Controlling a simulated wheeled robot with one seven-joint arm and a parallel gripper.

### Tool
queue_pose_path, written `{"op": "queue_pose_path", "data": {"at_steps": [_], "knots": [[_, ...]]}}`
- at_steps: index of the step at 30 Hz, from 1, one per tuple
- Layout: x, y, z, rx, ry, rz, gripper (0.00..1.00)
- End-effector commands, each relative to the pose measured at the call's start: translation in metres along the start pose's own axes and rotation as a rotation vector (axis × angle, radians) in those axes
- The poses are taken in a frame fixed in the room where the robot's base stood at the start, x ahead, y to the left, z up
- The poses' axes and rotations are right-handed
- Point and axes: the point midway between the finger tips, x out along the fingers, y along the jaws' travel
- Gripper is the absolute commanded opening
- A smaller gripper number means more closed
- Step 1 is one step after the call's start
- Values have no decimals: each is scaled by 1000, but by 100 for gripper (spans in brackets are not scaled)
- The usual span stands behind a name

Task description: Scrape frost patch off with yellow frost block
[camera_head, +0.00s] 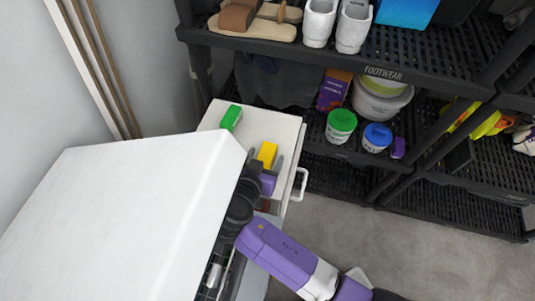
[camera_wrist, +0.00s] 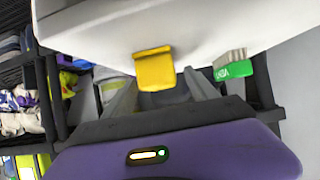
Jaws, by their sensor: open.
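The yellow frost block (camera_head: 267,153) sits on a white panel (camera_head: 280,127) beside the white cabinet. In the wrist view the yellow block (camera_wrist: 155,68) shows between my two grey fingers, at the edge of the white surface. My gripper (camera_head: 265,166) is open, with a finger on each side of the block; I cannot tell whether they touch it. The gripper also shows in the wrist view (camera_wrist: 160,88). I cannot make out a frost patch in either view.
A green block (camera_head: 231,117) lies on the same panel, farther back. The large white cabinet (camera_head: 130,220) stands close left of my arm. A white handle (camera_head: 300,184) sticks out at the panel's right. A black shelf (camera_head: 370,168) with tubs stands behind. The grey floor (camera_head: 430,250) is clear at right.

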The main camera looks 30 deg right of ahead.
Motion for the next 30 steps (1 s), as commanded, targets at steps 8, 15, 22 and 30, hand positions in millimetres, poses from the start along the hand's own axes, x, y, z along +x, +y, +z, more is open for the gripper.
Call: {"op": "queue_pose_path", "data": {"at_steps": [8,15,22,30], "knots": [[0,0,0,0,0,0,26],[0,0,0,0,0,0,0],[-5,0,-8,0,0,0,0],[-15,0,-25,1,0,0,0]]}}
